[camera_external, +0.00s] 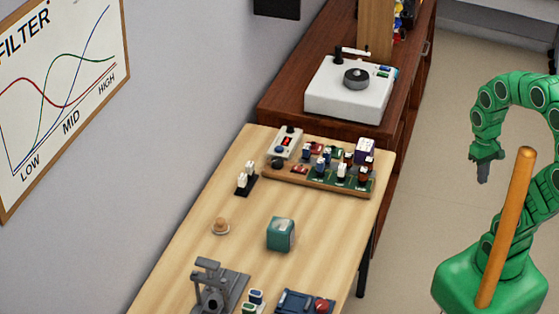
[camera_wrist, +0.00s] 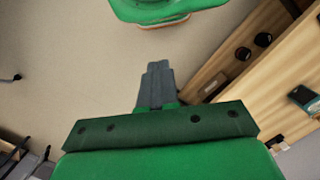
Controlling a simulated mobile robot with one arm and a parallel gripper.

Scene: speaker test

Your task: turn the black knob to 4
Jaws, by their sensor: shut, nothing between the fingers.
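Two small black knob-like parts show in the external view. One (camera_external: 279,164) is on the left of the wooden board, and one (camera_external: 290,129) is at the back of the white unit with a red display (camera_external: 286,142). I cannot tell which is the task's knob, and no number 4 or pointer is readable. My gripper (camera_external: 484,175) hangs in the air to the right of the table, well apart from the board, pointing down. In the wrist view my gripper (camera_wrist: 157,68) is shut with its fingers together and empty, over bare floor.
The wooden board (camera_external: 330,186) holds several electronic parts. A teal box (camera_external: 281,234), a grey stand (camera_external: 210,285) and a blue box (camera_external: 304,302) are on the light table (camera_external: 245,205). A white device with a dark disc (camera_external: 345,98) stands on the brown cabinet. Floor between table and arm is clear.

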